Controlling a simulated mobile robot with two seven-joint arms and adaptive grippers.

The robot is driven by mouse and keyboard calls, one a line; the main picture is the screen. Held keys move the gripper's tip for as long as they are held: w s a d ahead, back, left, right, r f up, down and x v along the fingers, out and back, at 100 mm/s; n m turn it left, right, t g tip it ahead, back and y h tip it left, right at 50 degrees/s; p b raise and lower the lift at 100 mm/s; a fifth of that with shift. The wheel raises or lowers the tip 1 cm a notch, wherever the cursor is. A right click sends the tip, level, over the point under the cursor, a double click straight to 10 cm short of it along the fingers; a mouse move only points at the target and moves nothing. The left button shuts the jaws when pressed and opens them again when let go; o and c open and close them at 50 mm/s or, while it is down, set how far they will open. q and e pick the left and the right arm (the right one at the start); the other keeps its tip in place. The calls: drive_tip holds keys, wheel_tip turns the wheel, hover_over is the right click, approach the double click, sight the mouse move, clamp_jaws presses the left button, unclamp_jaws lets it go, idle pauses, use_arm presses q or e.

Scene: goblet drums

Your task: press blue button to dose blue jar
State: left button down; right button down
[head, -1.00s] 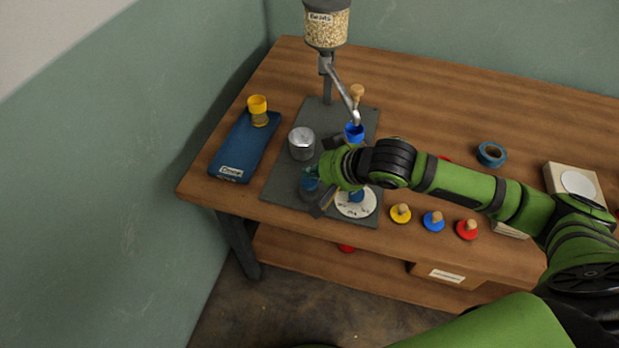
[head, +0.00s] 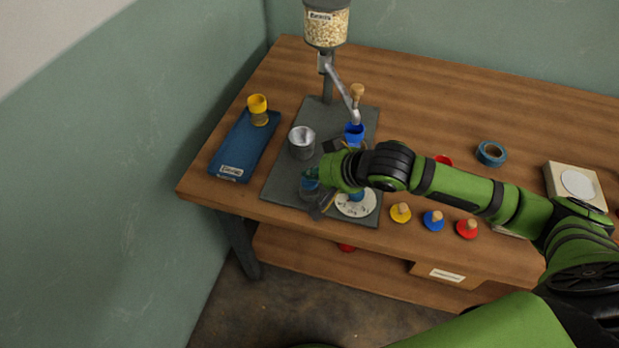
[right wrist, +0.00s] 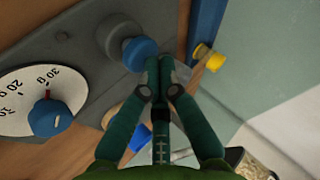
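The blue button (head: 311,184) is at the front left of the grey base plate, partly covered by my right gripper (head: 316,174). In the right wrist view the blue button (right wrist: 139,53) sits on a round grey mount. My right gripper (right wrist: 159,62) has its two green fingers together with nothing between them, tips right beside the button. I cannot tell whether they touch it. The blue jar (head: 354,132) stands under the spout of the grain dispenser (head: 327,25), its lower part hidden by my arm. My left gripper is not in view.
A dial (right wrist: 32,100) with a blue knob is close to the button. A metal cup (head: 302,142) is behind it. A yellow jar (head: 258,110) stands on a blue tray (head: 233,150). Yellow, blue and red knobbed lids (head: 433,222) lie along the table's front.

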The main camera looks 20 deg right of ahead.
sight(313, 182)
drive_tip(key=shift+f, duration=0.8)
idle(0.6)
drive_tip(key=shift+r+p, duration=1.35)
drive_tip(key=shift+r, duration=0.05)
drive_tip(key=shift+r, duration=0.1)
wheel_tip(313, 182, up, 5)
drive_tip(key=p, duration=0.6)
